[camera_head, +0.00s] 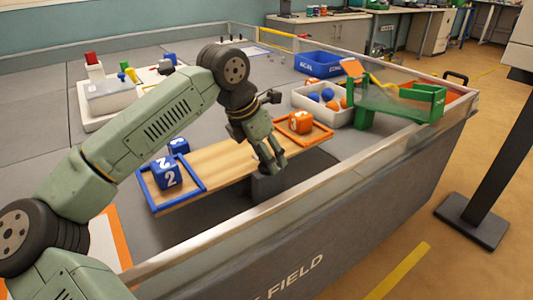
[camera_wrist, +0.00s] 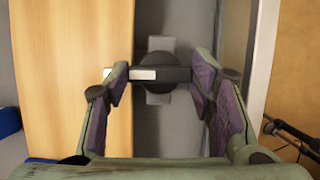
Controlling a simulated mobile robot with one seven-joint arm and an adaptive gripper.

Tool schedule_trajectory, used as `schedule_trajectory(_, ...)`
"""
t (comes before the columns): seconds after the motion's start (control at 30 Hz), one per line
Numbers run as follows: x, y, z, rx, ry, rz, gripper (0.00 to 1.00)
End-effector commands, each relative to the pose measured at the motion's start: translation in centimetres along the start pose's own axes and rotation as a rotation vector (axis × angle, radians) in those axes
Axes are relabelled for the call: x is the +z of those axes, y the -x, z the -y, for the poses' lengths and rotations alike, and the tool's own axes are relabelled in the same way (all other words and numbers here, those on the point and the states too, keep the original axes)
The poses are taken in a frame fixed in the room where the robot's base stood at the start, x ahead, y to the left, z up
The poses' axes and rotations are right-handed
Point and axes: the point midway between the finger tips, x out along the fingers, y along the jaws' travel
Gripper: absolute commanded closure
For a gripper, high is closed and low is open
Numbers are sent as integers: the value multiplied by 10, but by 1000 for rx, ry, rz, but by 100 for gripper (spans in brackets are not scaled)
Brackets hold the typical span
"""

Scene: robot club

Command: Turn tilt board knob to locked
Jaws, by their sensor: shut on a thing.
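The tilt board (camera_head: 215,158) is a long wooden plank on a grey support (camera_head: 268,188). It has a blue-framed end at left and an orange-framed end at right. The knob (camera_wrist: 176,75) is a dark bar handle with a pale mark on its left part, beside the plank (camera_wrist: 70,80) in the wrist view. The bar lies crosswise there. My gripper (camera_wrist: 162,70) is shut on the knob, one finger at each end of the bar. In the head view my gripper (camera_head: 272,160) is at the board's near edge and hides the knob.
Blue number cubes (camera_head: 166,174) are at the board's left end, an orange cube (camera_head: 300,122) at its right. The field wall (camera_head: 330,170) runs close along the near side. A white bin of balls (camera_head: 318,103) and a green stand (camera_head: 385,103) are to the right.

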Motion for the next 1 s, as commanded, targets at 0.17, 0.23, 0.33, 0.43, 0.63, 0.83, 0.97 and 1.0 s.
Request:
schedule_trajectory(0.17, 1, 1, 0, -15, -40, 3, 78)
schedule_trajectory(0.23, 1, 1, 0, -18, -49, 3, 78)
schedule_trajectory(0.33, 1, 1, 0, -20, -56, 3, 78)
schedule_trajectory(0.43, 1, 1, 0, -21, -57, 3, 78)
schedule_trajectory(0.63, 1, 1, 0, -21, -57, 2, 78)
schedule_trajectory(0.83, 1, 0, 0, -21, -56, 2, 40)
schedule_trajectory(0.97, 0, 0, 0, -21, -55, 1, 31)
schedule_trajectory(1.0, 0, 0, 0, -21, -55, 1, 30)
